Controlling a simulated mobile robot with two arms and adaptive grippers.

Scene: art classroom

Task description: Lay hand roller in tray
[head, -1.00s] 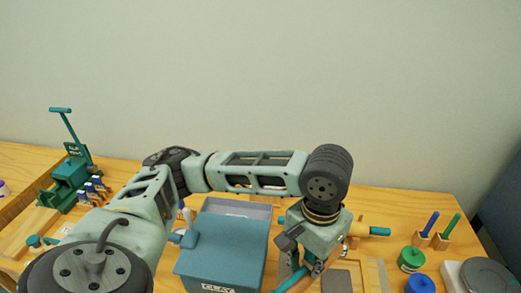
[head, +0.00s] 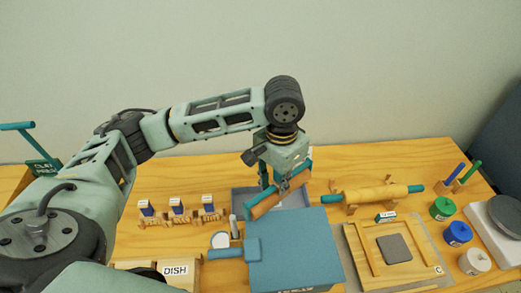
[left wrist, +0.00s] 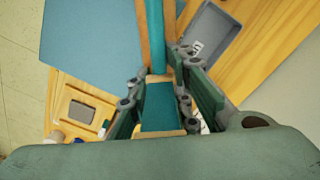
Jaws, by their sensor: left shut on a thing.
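The hand roller, with a wooden cylinder (head: 266,205) and teal parts, is held in my left gripper (head: 284,185). The gripper is shut on it, and the roller is tilted in the head view. In the left wrist view its teal part (left wrist: 158,108) lies between the fingers. The grey tray (head: 240,192) lies behind the blue box, and the roller hangs over it in the head view, partly hiding it. The tray also shows in the left wrist view (left wrist: 208,38), beside the roller. I cannot tell the exact height gap. My right gripper is out of view.
The blue box (head: 295,250) stands just in front of the tray. A wooden rolling pin (head: 375,194) on supports lies to the right. Small wooden stands (head: 178,214) are to the left. A framed board (head: 385,250) and several coloured jars (head: 443,208) are at right.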

